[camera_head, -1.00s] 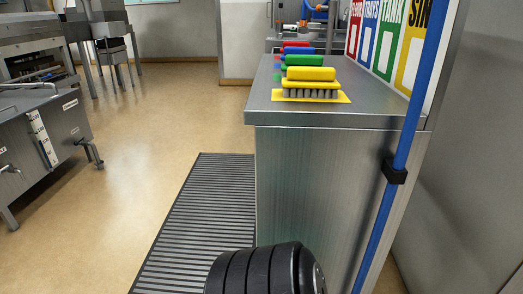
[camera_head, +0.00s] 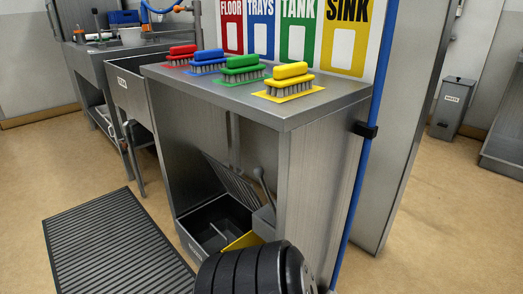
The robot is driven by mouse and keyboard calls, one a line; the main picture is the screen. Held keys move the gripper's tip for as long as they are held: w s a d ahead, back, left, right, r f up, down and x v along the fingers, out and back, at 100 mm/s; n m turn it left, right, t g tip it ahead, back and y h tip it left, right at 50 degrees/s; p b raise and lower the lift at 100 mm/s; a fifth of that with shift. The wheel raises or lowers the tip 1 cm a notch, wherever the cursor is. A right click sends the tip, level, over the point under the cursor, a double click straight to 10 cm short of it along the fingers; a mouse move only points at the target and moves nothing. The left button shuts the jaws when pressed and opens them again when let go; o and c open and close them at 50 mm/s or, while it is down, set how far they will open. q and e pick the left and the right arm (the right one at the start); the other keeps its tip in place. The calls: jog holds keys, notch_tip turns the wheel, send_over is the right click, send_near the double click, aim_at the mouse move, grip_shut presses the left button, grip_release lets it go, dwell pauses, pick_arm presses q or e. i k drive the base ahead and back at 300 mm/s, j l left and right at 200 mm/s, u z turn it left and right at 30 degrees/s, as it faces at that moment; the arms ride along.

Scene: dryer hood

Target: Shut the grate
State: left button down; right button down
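A slatted grate (camera_head: 231,181) stands tilted up inside the open front of the steel counter. It leans above a dark open tray (camera_head: 213,216) with a divider in it. A yellow piece (camera_head: 243,241) lies at the tray's near right, partly hidden by a black ribbed part of mine at the bottom. A grey handle-like rod (camera_head: 265,184) rises to the right of the grate. Neither of my grippers shows in the head view.
The counter top (camera_head: 335,97) carries red, blue, green and yellow brushes. A ribbed floor mat (camera_head: 115,250) lies in front, left of the counter. A blue pole (camera_head: 373,125) stands at its right edge. A grey bin (camera_head: 452,108) stands far right. Open floor lies right and far left.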

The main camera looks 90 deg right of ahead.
aim_at(240, 188)
jog(key=i+l+z, duration=0.15)
jog(key=z, duration=0.35)
jog(key=i+z, duration=0.65)
jog(key=z, duration=0.35)
jog(key=i+j+z, duration=0.2)
jog(key=z, duration=0.3)
jog(key=i+z, duration=0.15)
jog(key=z, duration=2.1)
